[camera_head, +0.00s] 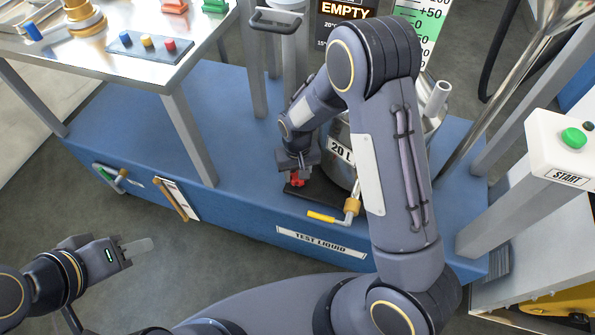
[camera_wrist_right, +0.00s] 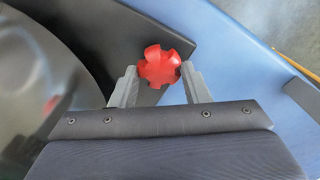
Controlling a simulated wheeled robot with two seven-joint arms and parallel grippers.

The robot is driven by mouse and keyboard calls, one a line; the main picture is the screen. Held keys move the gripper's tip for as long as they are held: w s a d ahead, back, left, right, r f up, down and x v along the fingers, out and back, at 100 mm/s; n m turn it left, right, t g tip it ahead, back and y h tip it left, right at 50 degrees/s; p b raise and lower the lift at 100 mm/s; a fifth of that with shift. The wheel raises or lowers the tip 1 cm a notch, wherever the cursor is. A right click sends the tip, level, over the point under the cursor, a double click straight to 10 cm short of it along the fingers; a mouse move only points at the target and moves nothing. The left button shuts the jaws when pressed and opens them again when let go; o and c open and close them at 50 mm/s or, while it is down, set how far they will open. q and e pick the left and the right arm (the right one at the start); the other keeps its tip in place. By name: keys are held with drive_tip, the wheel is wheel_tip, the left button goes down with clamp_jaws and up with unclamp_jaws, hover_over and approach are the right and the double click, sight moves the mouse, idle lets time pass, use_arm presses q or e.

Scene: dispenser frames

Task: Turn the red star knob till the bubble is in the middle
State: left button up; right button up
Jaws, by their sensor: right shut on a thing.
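The red star knob (camera_wrist_right: 158,66) sits between the two grey fingers of my right gripper (camera_wrist_right: 157,84) in the right wrist view. Its lobes lie against the fingertips, and the gripper is shut on it. In the head view the red knob (camera_head: 297,180) shows small under my right gripper (camera_head: 297,172), on a black foot plate (camera_head: 318,196) by the 20 L metal vessel (camera_head: 338,172). My left gripper (camera_head: 140,247) is at the lower left, far from the knob; its fingers overlap, so its opening is unclear. I cannot make out the bubble in either view.
The blue base (camera_head: 240,205) carries a "TEST LIQUID" label (camera_head: 318,243). A bench (camera_head: 115,72) is at upper left, and a green start button (camera_head: 573,138) at right. The floor near my left gripper is clear.

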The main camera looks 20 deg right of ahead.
drive_tip(key=o, duration=1)
wheel_tip(320, 180, up, 8)
drive_tip(key=shift+f+p, duration=0.1)
drive_tip(key=shift+p, duration=0.9)
